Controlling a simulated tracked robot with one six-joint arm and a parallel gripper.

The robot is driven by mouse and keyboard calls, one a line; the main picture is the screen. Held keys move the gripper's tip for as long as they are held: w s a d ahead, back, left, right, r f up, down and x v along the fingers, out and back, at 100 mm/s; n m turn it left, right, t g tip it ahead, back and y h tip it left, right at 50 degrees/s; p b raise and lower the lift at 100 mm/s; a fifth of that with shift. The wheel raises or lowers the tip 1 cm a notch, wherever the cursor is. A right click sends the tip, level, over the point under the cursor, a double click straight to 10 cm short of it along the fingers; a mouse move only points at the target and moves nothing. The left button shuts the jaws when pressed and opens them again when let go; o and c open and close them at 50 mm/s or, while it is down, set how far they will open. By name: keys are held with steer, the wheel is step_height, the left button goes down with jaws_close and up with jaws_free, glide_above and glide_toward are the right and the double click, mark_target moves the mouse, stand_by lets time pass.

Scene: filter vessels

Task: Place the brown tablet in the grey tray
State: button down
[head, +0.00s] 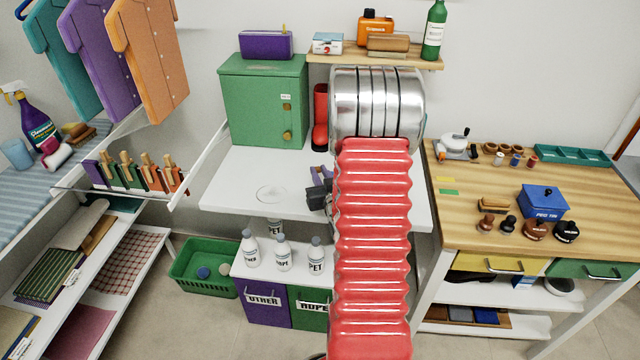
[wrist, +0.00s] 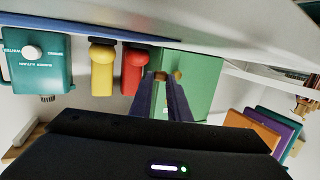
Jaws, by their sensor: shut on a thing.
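My gripper (head: 321,182) is above the white table, left of my red arm sleeve, which hides part of it. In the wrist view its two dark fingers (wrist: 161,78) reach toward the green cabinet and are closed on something. A small brown patch between the tips appears to be the brown tablet (wrist: 160,75), but it is too small to make out clearly. I cannot pick out the grey tray in either view.
A clear round dish (head: 272,193) lies on the white table (head: 240,170). The green cabinet (head: 262,100) and a red boot (head: 320,115) stand behind. Labelled bottles (head: 283,255) stand below the table's front edge. A wooden workbench (head: 460,210) is at right.

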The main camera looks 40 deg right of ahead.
steer(key=shift+f, duration=2)
steer(key=shift+f, duration=0.1)
steer(key=c, duration=1.7)
jaws_free()
steer(key=shift+o, duration=0.2)
steer(key=shift+a, duration=0.1)
